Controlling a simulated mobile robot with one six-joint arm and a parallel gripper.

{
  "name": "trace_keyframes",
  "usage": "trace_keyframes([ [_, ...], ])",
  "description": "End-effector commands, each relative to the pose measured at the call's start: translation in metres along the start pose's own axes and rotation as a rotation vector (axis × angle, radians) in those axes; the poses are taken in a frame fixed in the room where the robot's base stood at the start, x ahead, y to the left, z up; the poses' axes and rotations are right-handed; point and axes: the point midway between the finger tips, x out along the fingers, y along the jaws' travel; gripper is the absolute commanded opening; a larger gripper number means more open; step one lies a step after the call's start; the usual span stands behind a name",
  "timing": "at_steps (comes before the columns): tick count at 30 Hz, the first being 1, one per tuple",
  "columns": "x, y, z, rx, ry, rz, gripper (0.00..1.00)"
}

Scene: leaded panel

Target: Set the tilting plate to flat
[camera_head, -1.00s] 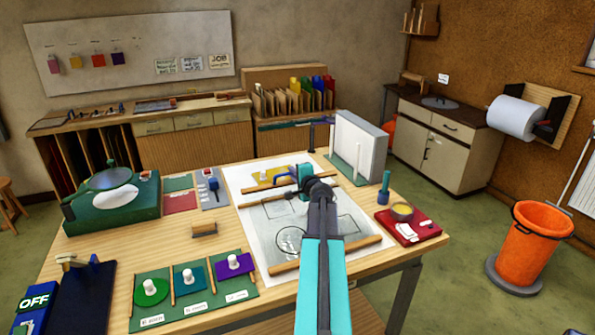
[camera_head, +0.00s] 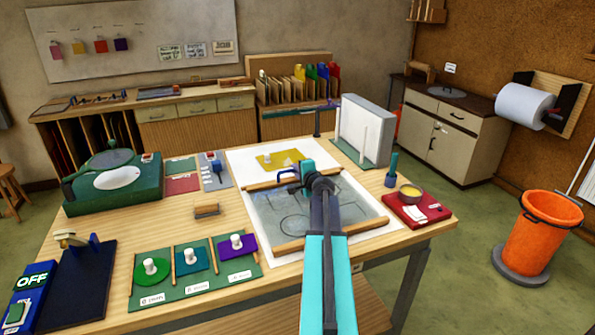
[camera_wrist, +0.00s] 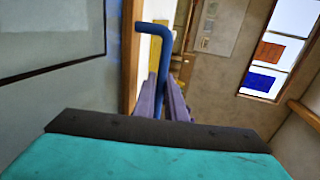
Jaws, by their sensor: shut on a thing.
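The tilting plate (camera_head: 272,208) is a grey panel with drawn lines and wooden bars along its far and near edges. It lies on the white sheet in the middle of the bench. In the wrist view its grey face (camera_wrist: 50,75) fills the left side. A blue bent handle (camera_head: 287,174) stands at the far bar. My gripper (camera_wrist: 165,95) has its purple fingers closed around this blue handle (camera_wrist: 157,45). My arm covers the plate's right part in the head view. I cannot tell the plate's exact tilt.
A yellow glass piece (camera_head: 280,160) lies just beyond the plate. A white upright block (camera_head: 362,137) stands behind right. A red tray (camera_head: 417,212) with a bowl is at the right. A green board (camera_head: 195,285) with coloured pieces lies front left.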

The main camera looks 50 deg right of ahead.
Motion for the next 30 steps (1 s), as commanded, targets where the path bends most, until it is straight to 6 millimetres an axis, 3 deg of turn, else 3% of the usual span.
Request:
trace_keyframes([
  [3,0.0018,0.0089,-0.0030,-0.003,0.006,0.002,0.00],
  [20,0.0037,0.0156,-0.0012,-0.002,0.002,0.007,0.00],
  [21,0.0038,0.0156,-0.0010,-0.003,0.002,0.007,0.16],
  [22,0.0038,0.0155,-0.0009,-0.003,0.001,0.007,0.18],
  [30,0.0045,0.0126,0.0007,-0.002,0.000,0.004,0.18],
])
